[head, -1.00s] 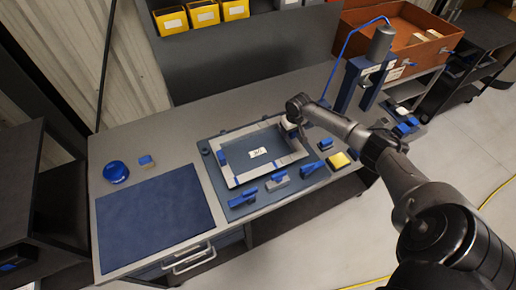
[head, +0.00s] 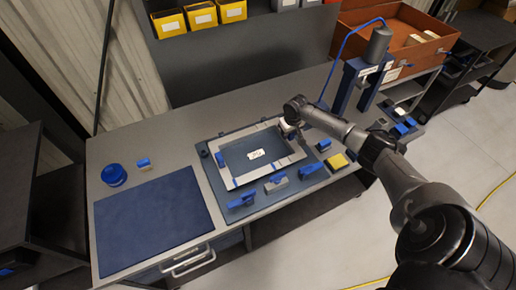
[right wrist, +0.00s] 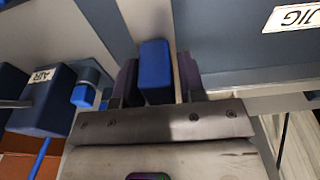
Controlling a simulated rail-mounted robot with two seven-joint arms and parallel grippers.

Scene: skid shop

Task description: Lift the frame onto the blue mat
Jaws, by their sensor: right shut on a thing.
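The silver rectangular frame (head: 243,179) is at the dark jig plate (head: 213,177) in the middle of the bench; I cannot tell whether it is lifted off it. My right gripper (head: 288,130) is at the frame's right rail. In the right wrist view its fingers (right wrist: 156,82) are shut around a blue block (right wrist: 155,65), which appears to be a grip on that rail. A similar blue grip (head: 220,160) stands on the left rail with no gripper on it. The blue mat (head: 153,218) lies bare to the left of the plate. My left gripper is out of view.
Clamps with blue parts line the plate's front edge, such as this one (head: 241,200). A blue round container (head: 113,175) and a small blue-topped block (head: 144,163) stand behind the mat.

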